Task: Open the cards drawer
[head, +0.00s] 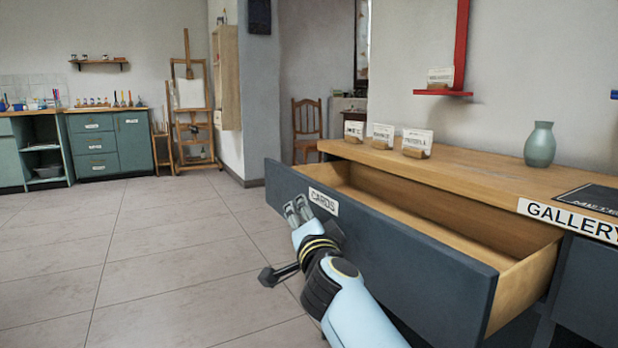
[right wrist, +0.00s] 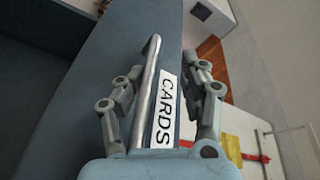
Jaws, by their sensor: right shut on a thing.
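The cards drawer (head: 400,248) has a dark blue-grey front and pale wooden sides. It stands pulled well out of the wooden-topped counter, and its visible inside looks empty. A white label reading CARDS (head: 323,202) is on its front; the label also shows in the right wrist view (right wrist: 166,108). My right gripper (head: 297,208) is at the drawer front beside the label. My left gripper is not in view.
The counter top (head: 470,172) carries several small card stands (head: 417,142), a green vase (head: 539,145) and a dark sign (head: 595,197). A GALLERY label (head: 568,220) is on its edge. The tiled floor (head: 150,260) left of the drawer is clear. Green cabinets (head: 95,145) and an easel (head: 190,100) stand far back.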

